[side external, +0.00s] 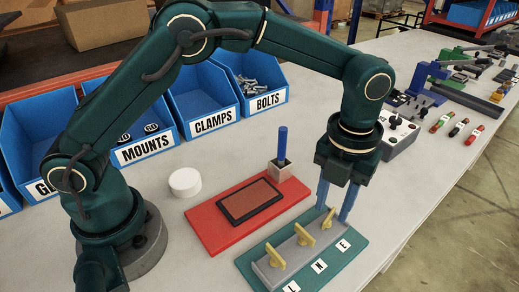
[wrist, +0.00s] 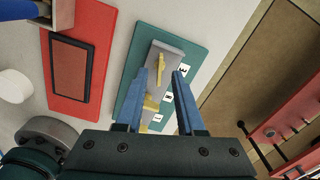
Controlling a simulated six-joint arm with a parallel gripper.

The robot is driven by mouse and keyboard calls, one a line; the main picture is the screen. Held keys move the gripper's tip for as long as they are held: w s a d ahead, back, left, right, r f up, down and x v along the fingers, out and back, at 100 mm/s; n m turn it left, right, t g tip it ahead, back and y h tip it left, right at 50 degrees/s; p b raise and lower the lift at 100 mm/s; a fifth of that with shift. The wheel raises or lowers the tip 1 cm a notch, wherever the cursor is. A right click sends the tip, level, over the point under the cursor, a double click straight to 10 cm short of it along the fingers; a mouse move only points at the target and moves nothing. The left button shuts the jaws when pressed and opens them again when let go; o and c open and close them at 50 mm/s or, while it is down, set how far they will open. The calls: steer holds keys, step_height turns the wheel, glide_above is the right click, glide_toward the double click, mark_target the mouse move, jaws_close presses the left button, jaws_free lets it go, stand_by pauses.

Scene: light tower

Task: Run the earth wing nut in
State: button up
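A grey terminal block (side external: 290,262) lies on a green plate (side external: 352,250) with tags L, N and E. It carries three yellow wing nuts. The earth wing nut (side external: 328,219) is at the E end; it also shows in the wrist view (wrist: 160,69). The N wing nut (side external: 304,235) is in the middle and the L wing nut (side external: 275,255) at the near end. My gripper (side external: 333,212) points down at the E end, its blue fingers open. In the wrist view the earth nut appears between the fingertips (wrist: 159,73); contact cannot be told.
A red board (side external: 215,235) with a dark-framed brown panel lies left of the green plate. A blue rod (side external: 282,145) stands in a small block on it. A white round puck (side external: 185,182) and blue bins (side external: 205,100) are behind. A grey control box (side external: 400,135) is right.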

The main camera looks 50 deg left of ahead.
mark_target(330, 214)
steer(key=shift+r, duration=2)
steer(key=s+a+r+n+t, duration=0.4)
steer(key=s+a+r+n, duration=0.1)
steer(key=a+r+n, duration=0.6)
steer(key=s+a+f+n, duration=0.2)
steer(key=s+n, duration=0.3)
steer(key=n, duration=0.6)
steer(key=s+a+f+n+t, duration=0.1)
steer(key=s+a+f+n, duration=0.1)
steer(key=n, duration=0.8)
steer(key=s+f, duration=0.1)
steer(key=s, duration=0.1)
steer(key=shift+s+a+f+n+t, duration=0.2)
steer(key=shift+s+n+t, duration=0.1)
steer(key=shift+s+n, duration=0.1)
